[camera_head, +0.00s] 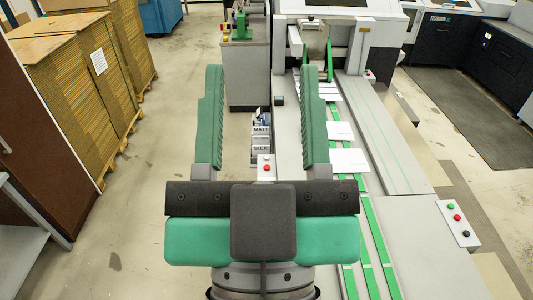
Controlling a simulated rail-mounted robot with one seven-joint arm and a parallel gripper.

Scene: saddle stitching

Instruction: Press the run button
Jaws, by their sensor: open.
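A white control panel (463,236) lies flat on the machine at the right, with a green button (451,207), a red button (457,218) and a black button (466,234). A smaller panel (264,175) with a red button (265,168) shows between my jaws, near the palm. No label is readable, so I cannot tell which button is the run button. My gripper (260,70) is open and empty, with its green jaws wide apart and pointing away from the camera. It is left of the three-button panel and apart from it.
The stitching machine's long bed (405,175) runs along the right, with white sheets (348,160) on green strips. A grey cabinet (245,75) stands behind the jaws. Stacked cardboard (75,95) fills the left. Open floor (165,120) lies between stack and gripper.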

